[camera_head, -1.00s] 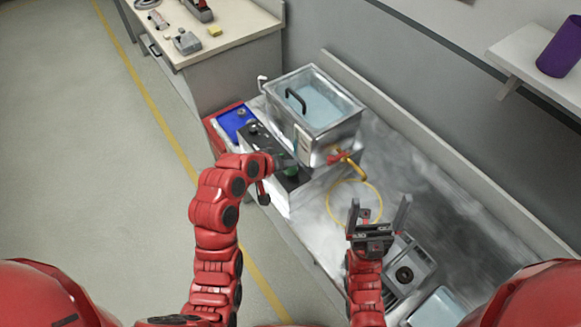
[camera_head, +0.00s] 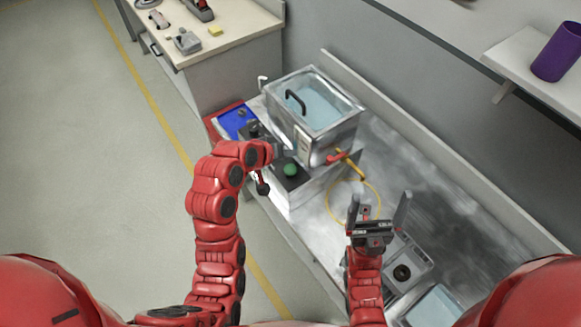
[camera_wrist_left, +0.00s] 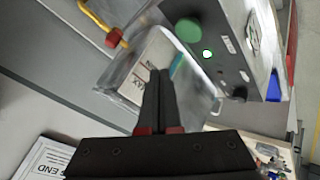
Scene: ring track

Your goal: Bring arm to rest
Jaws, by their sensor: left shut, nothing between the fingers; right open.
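My left arm comes in from the left in the head view, and its gripper (camera_head: 284,151) is beside the metal water bath and near the control box (camera_head: 290,184) with the green button (camera_head: 291,169). In the left wrist view the left gripper (camera_wrist_left: 159,75) has its fingers together with nothing between them. The green button (camera_wrist_left: 188,29) and a lit green lamp show there on the box, clear of the fingertips. My right gripper (camera_head: 379,204) is open and empty above the metal bench, its fingers pointing up in the picture.
The water bath (camera_head: 326,133) with a black handle stands on the metal bench (camera_head: 400,165). A yellow hose (camera_head: 352,180) loops on the bench. A grey device (camera_head: 404,270) and a clear tub (camera_head: 436,307) are near the right arm. A purple cup (camera_head: 556,52) stands on a shelf. Open floor lies left.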

